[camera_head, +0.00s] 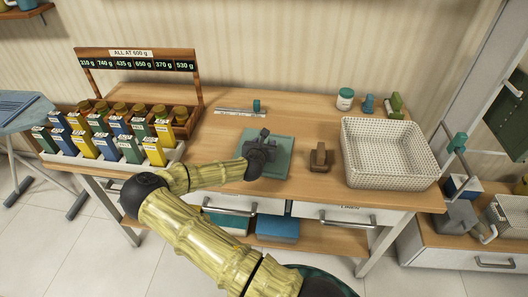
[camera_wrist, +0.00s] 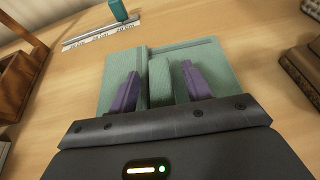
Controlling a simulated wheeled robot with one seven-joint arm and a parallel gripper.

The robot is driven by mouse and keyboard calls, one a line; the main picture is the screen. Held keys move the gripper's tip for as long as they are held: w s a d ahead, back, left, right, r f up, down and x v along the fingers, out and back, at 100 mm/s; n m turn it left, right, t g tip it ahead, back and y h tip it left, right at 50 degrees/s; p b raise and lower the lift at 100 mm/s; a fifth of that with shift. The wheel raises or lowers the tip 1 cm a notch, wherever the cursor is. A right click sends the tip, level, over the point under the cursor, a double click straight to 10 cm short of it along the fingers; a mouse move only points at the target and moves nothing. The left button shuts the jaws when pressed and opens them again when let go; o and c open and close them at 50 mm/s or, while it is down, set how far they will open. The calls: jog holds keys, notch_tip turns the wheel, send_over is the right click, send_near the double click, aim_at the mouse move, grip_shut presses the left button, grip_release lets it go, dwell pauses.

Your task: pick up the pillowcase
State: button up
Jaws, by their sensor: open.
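A flat green square (camera_head: 279,160), which I take to be the folded pillowcase, lies on the wooden table. In the wrist view the green square (camera_wrist: 215,60) has a raised green ridge (camera_wrist: 160,82) across its middle. My gripper (camera_head: 262,153) is over the square and hides part of it. In the wrist view my gripper (camera_wrist: 161,78) is open, with one purple finger on each side of the ridge. I cannot tell whether the fingers touch it.
A white woven basket (camera_head: 388,180) stands to the right, with a small brown object (camera_head: 320,158) between it and the square. A ruler-like strip (camera_head: 236,113) lies behind. A rack of small boxes (camera_head: 110,140) stands at the left. The table behind the square is mostly clear.

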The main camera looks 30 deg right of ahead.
dwell(0.4)
grip_shut()
notch_tip(320, 180, up, 10)
jog(key=shift+r, duration=0.1)
dwell(0.5)
dwell(0.4)
